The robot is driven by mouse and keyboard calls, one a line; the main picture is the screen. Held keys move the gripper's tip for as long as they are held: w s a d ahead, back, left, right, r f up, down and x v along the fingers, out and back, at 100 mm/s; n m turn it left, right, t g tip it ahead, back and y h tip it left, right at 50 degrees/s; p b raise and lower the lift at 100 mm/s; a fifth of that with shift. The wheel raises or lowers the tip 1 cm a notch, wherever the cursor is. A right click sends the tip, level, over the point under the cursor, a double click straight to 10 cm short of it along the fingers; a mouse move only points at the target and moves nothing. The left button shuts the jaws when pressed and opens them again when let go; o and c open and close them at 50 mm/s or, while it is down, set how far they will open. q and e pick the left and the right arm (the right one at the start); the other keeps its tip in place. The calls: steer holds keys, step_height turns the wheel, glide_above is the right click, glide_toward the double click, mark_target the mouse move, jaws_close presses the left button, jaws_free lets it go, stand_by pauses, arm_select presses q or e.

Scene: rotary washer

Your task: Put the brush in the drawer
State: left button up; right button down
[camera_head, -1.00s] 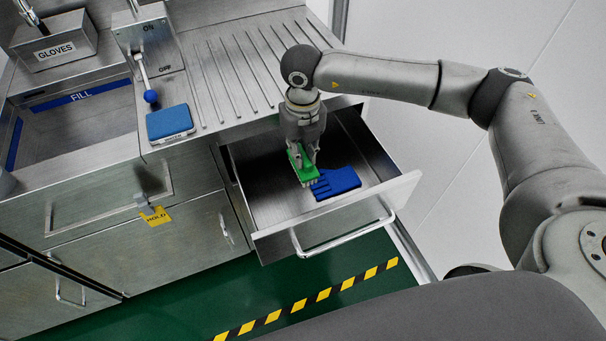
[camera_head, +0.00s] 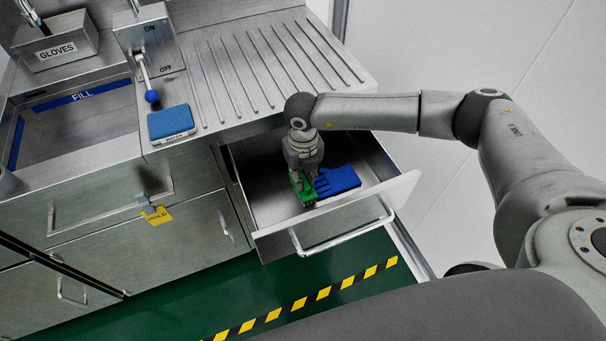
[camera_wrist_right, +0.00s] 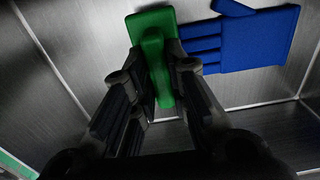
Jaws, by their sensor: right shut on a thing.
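The green brush (camera_head: 303,190) is inside the open steel drawer (camera_head: 268,200), held by my right gripper (camera_head: 303,177), which points down into the drawer. In the right wrist view the brush (camera_wrist_right: 153,60) lies between the two fingers of my right gripper (camera_wrist_right: 153,95), which are shut on its handle. A blue glove (camera_head: 338,179) lies flat on the drawer floor just right of the brush; its fingers point toward the brush in the wrist view (camera_wrist_right: 250,40). I cannot tell whether the brush touches the drawer floor. My left gripper is not in view.
The drawer's front wall (camera_head: 345,213) and handle (camera_head: 345,232) stick out over the green floor. A ribbed steel counter (camera_head: 265,70) is above and behind. A blue sponge-like block (camera_head: 170,122), a lever (camera_head: 148,90) and a gloves box (camera_head: 55,48) stand to the left.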

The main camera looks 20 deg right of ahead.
mark_target(303, 177)
steer(key=shift+f, duration=0.2)
steer(key=c, duration=1.4)
jaws_free()
steer(key=shift+r, duration=0.15)
steer(key=shift+r, duration=0.25)
step_height(303, 177, up, 12)
steer(key=shift+f+b, duration=0.15)
steer(key=shift+b, duration=0.2)
